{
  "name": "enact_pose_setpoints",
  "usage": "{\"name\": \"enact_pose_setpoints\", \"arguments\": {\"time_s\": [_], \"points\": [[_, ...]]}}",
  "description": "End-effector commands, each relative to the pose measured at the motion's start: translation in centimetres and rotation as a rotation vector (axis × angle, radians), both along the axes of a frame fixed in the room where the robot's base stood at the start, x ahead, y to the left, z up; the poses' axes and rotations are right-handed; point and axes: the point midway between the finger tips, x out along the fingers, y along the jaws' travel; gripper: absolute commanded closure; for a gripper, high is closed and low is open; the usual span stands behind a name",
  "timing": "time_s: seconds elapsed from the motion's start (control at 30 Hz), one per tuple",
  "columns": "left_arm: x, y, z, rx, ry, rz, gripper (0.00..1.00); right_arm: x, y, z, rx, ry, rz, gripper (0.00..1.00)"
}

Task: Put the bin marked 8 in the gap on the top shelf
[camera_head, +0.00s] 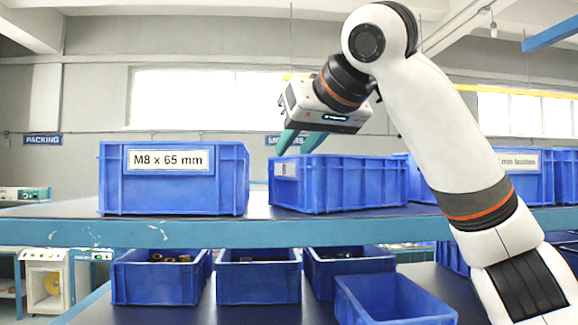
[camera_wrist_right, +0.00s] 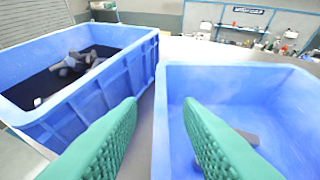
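A blue bin (camera_head: 345,187) with a small pale label, whose mark is too small to read surely but may be an 8, sits on the top shelf (camera_head: 290,232), slightly turned. My right gripper (camera_head: 300,142) is above its left end, pointing down, fingers apart. In the right wrist view, the green fingers (camera_wrist_right: 158,125) stand either side of the near-left wall of this bin (camera_wrist_right: 255,85), one outside and one over the inside, with no visible grip. A dark item lies in the bin. My left gripper is not in view.
The blue "M8 x 65 mm" bin (camera_head: 175,190) stands left, separated by a narrow strip of shelf; it also shows in the wrist view (camera_wrist_right: 95,90). More blue bins (camera_head: 528,178) stand right, partly behind my arm. Several open bins (camera_head: 258,282) fill the lower shelf.

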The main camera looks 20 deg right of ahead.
Motion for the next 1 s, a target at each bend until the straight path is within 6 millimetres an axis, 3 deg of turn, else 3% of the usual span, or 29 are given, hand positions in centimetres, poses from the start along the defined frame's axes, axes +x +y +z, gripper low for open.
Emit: {"name": "enact_pose_setpoints", "arguments": {"time_s": [0.03,0.2,0.4,1.0], "points": [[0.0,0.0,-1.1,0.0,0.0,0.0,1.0,-1.2,-0.1,0.2,0.003,-0.005,0.001,0.68],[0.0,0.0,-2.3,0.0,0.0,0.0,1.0,-4.2,-0.5,2.0,0.001,-0.003,0.001,0.68],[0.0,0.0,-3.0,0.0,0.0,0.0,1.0,-6.3,-0.8,3.3,0.0,-0.001,0.001,0.68],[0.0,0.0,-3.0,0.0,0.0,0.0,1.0,-6.7,-0.9,3.7,-0.001,0.001,0.0,0.68]]}}
